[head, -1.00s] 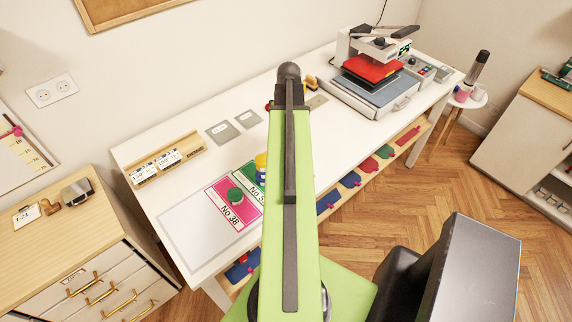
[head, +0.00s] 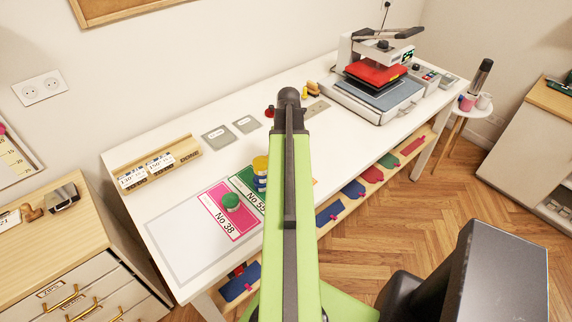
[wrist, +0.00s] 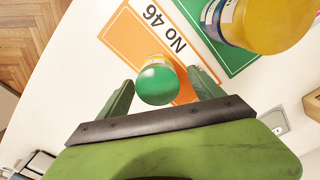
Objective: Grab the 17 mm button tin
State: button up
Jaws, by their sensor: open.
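A small round tin with a shiny green top and yellow side (wrist: 157,80) stands on an orange card marked No 46 (wrist: 135,30) in the wrist view. My gripper (wrist: 160,75) is open, with one finger on each side of this tin, apart from it as far as I can see. A larger yellow tin (wrist: 265,20) stands close by on a green card. In the head view a green-topped tin (head: 231,202) is on the pink No 38 card and a yellow-and-blue tin (head: 260,170) on the green No 55 card. No 17 mm label is readable. My arm hides my gripper there.
The white table (head: 185,250) has bare room at its left end. A rack of coloured pieces (head: 355,189) runs below the front edge.

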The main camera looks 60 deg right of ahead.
jog(key=c, duration=1.5)
jog(key=shift+c, duration=0.2)
jog(key=shift+r, duration=0.15)
